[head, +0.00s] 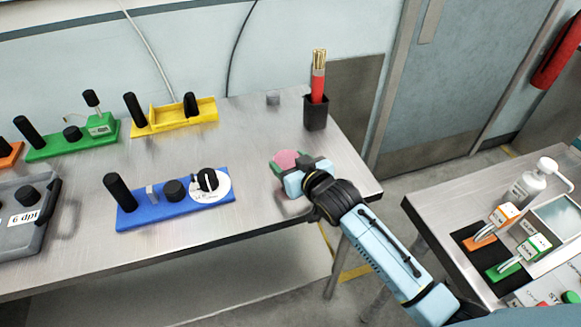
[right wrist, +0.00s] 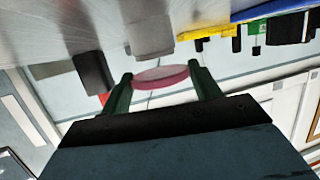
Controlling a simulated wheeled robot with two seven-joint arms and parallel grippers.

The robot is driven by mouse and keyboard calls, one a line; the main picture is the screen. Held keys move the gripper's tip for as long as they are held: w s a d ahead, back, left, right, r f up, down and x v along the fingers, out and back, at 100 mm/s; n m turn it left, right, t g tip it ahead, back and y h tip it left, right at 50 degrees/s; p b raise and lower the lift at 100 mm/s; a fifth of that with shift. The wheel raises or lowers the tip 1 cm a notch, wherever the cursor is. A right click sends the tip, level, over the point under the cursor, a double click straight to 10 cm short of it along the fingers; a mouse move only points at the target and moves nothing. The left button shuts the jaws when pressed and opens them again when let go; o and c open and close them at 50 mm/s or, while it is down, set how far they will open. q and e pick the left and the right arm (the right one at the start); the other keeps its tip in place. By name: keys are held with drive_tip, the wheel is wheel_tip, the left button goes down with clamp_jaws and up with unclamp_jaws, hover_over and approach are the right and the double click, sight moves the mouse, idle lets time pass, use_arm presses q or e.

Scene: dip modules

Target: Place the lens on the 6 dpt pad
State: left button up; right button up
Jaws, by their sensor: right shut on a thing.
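The lens (head: 287,159) is a round pink disc above the right part of the metal table. My right gripper (head: 288,172) is shut on it. In the right wrist view the lens (right wrist: 162,75) sits between the two green fingers, seen nearly edge-on. I cannot tell how high it is above the table. A grey tray-like module (head: 12,237) at the far left carries a white "6 dpt" label (head: 25,217) and black knobs; it is cut off by the picture's edge. My left gripper is not in view.
A blue module (head: 150,217) with a white dial (head: 210,186) stands between the lens and the grey module. Green (head: 45,151) and yellow (head: 180,122) modules stand behind. The table's right front is clear.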

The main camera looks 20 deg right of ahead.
drive_tip(key=shift+f, duration=0.65)
drive_tip(key=shift+f, duration=0.15)
drive_tip(key=o, duration=0.9)
drive_tip(key=shift+o, duration=0.2)
